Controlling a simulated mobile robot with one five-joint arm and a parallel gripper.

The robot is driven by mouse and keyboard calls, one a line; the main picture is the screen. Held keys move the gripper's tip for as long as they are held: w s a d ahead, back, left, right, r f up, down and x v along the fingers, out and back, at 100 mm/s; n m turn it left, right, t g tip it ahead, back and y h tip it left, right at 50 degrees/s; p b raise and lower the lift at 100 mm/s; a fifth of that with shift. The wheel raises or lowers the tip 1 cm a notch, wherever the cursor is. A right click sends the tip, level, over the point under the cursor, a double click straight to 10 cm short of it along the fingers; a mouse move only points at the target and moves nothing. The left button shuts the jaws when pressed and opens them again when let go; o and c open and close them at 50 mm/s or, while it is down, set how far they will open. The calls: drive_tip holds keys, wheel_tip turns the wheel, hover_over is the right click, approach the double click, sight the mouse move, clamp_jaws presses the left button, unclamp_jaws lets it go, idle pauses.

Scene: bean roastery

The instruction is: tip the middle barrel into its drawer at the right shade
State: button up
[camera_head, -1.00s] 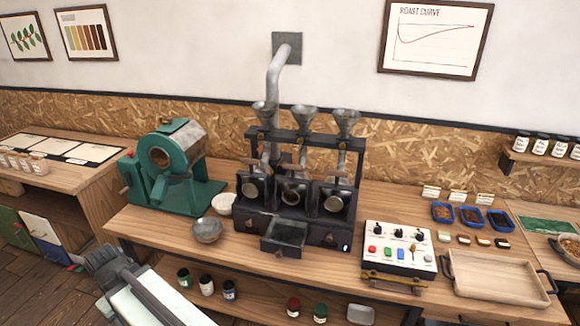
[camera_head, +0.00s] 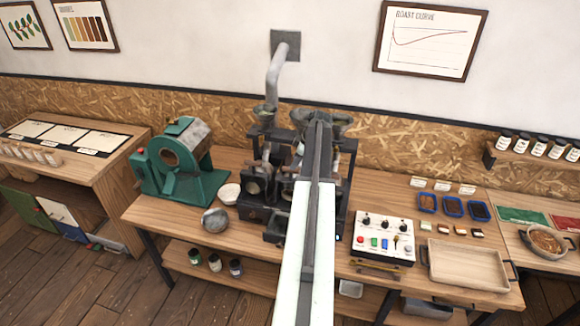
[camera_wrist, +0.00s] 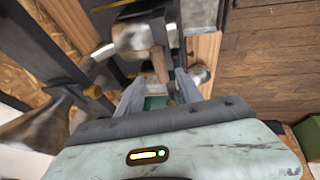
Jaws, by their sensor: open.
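The dark three-barrel roaster (camera_head: 258,212) stands on the wooden bench in the head view. My arm crosses in front of it and hides the middle barrel and most of the open drawer (camera_head: 272,233). In the wrist view my gripper (camera_wrist: 160,92) is open, with one grey finger on each side. A wooden handle (camera_wrist: 158,64) on a metal barrel (camera_wrist: 130,37) reaches toward the gap between the fingers. I cannot tell whether they touch it, or which barrel this is. A metal funnel (camera_wrist: 38,125) is close by at the left.
A green drum machine (camera_head: 180,165) stands to the left. A metal bowl (camera_head: 215,219) and a white bowl (camera_head: 229,192) are between it and the roaster. A button panel (camera_head: 382,238) and a wooden tray (camera_head: 466,265) are at the right, with blue sample trays (camera_head: 453,206) behind.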

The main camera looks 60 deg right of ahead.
sight(289, 170)
drive_tip(key=b+x, duration=0.7)
drive_tip(key=x, duration=0.1)
drive_tip(key=shift+r, duration=0.1)
clamp_jaws()
drive_tip(key=shift+a, duration=0.1)
idle(1.1)
